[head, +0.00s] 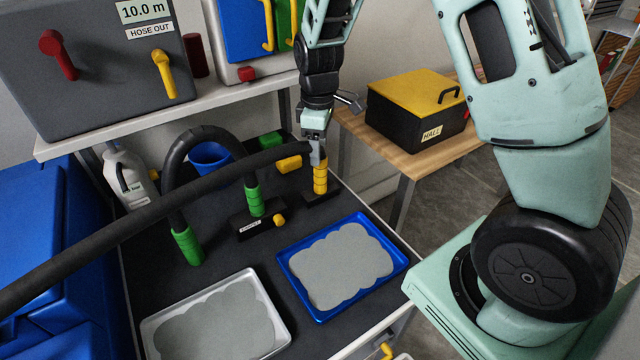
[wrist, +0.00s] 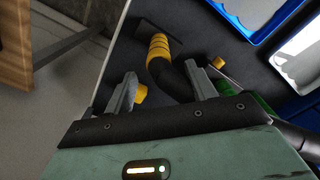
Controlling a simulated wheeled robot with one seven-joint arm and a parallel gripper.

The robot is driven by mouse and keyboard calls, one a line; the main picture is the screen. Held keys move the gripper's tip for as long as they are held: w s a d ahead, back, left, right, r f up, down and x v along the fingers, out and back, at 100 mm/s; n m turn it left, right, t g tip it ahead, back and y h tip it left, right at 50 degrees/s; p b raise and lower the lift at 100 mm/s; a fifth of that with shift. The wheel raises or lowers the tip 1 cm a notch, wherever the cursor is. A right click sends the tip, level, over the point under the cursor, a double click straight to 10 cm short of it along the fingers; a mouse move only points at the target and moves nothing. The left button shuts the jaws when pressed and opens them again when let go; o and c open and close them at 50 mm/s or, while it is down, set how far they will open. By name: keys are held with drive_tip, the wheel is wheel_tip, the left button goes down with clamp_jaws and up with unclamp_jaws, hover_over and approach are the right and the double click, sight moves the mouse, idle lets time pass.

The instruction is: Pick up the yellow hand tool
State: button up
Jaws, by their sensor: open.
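The yellow hand tool has a ribbed yellow grip (head: 320,180) and stands upright in a black base on the dark bench top. In the wrist view its yellow grip (wrist: 159,47) leads into a black curved neck, which runs between my fingers. My gripper (head: 317,152) is open, pointing down at the top of the tool. In the wrist view the two fingers of my gripper (wrist: 161,90) stand apart on either side of the black neck. I cannot tell whether either finger touches it.
A blue tray (head: 399,266) and a white tray (head: 150,330) lie at the bench front. A green-gripped tool (head: 254,203) stands in a labelled base, left of the yellow one. A thick black hose (head: 110,232) crosses the bench. A black box with yellow lid (head: 412,92) sits behind right.

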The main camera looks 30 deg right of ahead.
sight(320, 168)
drive_tip(key=shift+s+d+f+p, duration=0.1)
drive_tip(key=shift+f+p, duration=0.1)
drive_tip(key=shift+f, duration=1.5)
drive_tip(key=shift+s+d+f+p, duration=0.1)
drive_tip(key=shift+f+p, duration=0.1)
drive_tip(key=shift+f, duration=1.5)
clamp_jaws()
